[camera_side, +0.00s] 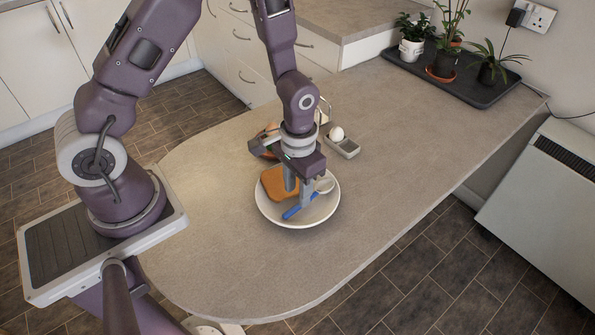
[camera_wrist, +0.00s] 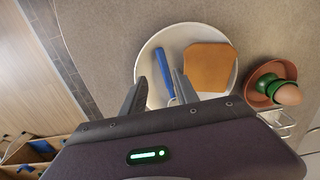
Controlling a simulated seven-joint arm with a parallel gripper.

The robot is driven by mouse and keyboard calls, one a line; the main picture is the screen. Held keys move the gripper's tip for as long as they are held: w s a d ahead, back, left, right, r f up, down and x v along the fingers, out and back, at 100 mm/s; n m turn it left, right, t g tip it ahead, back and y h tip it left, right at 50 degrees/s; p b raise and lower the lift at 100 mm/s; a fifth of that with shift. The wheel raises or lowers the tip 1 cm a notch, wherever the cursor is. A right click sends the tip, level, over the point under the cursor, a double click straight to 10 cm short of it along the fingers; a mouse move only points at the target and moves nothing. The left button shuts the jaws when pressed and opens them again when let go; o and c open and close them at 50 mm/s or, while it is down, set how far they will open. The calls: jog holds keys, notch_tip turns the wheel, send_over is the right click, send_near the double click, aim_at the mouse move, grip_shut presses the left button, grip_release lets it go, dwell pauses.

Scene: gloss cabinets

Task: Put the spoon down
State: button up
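The spoon, with a blue handle (camera_side: 292,212) and a pale bowl (camera_side: 325,185), appears to lie on the white plate (camera_side: 322,210), beside a slice of toast (camera_side: 274,184). In the wrist view the blue handle (camera_wrist: 163,70) points away from me, left of the toast (camera_wrist: 210,66), within the plate rim (camera_wrist: 146,62). My gripper (camera_side: 298,199) points down over the plate. In the wrist view my gripper's fingers (camera_wrist: 158,92) are apart, with the spoon's neck between them, nearer the right finger. The spoon's bowl is hidden there by the gripper body.
A terracotta bowl (camera_wrist: 261,94) with a green cup and an egg (camera_wrist: 289,95) stands right of the plate. A grey holder (camera_side: 345,147) with a white egg (camera_side: 336,133) sits behind it. Potted plants stand on a black tray (camera_side: 455,76). The counter's front and right are clear.

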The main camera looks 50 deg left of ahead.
jog(key=s+a+r+t, duration=0.1)
jog(key=s+r+t, duration=0.15)
jog(key=r, duration=0.95)
jog(key=s+a+r+t, duration=0.1)
jog(key=s+r, duration=0.2)
jog(key=r, duration=0.8)
jog(key=s+r+t, duration=0.2)
jog(key=s+r, duration=0.3)
jog(key=s, duration=0.4)
jog(key=shift+s+a+r, duration=0.25)
jog(key=shift+s+a, duration=0.1)
jog(key=shift+s, duration=0.05)
